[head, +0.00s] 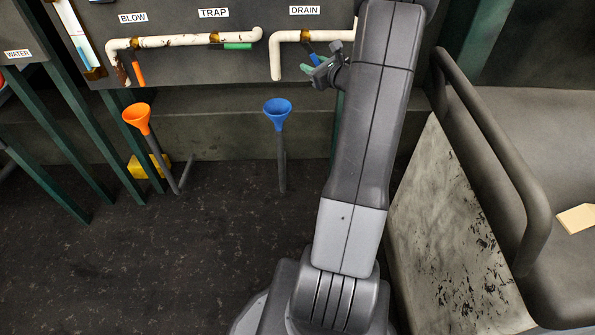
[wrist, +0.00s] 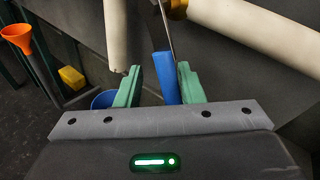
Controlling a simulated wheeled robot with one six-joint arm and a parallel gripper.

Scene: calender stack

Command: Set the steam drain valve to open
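The steam drain valve is a brass body (head: 305,36) on the white pipe under the DRAIN label (head: 304,10). Its blue handle (head: 312,52) hangs down from the body, slightly slanted, across the pipe's run. In the wrist view the blue handle (wrist: 166,80) stands between the green fingers of my gripper (wrist: 158,70). The right finger is close beside the handle; a clear gap shows at the left finger. The gripper is open around the handle. In the head view my gripper (head: 313,68) is at the handle's lower end, and my arm covers the pipe's right part.
The TRAP valve's green handle (head: 238,46) lies along its pipe; the BLOW valve's orange handle (head: 138,74) hangs down. A blue funnel (head: 277,112) and an orange funnel (head: 137,117) stand below. A grey rail (head: 500,160) is at the right. The floor in front is clear.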

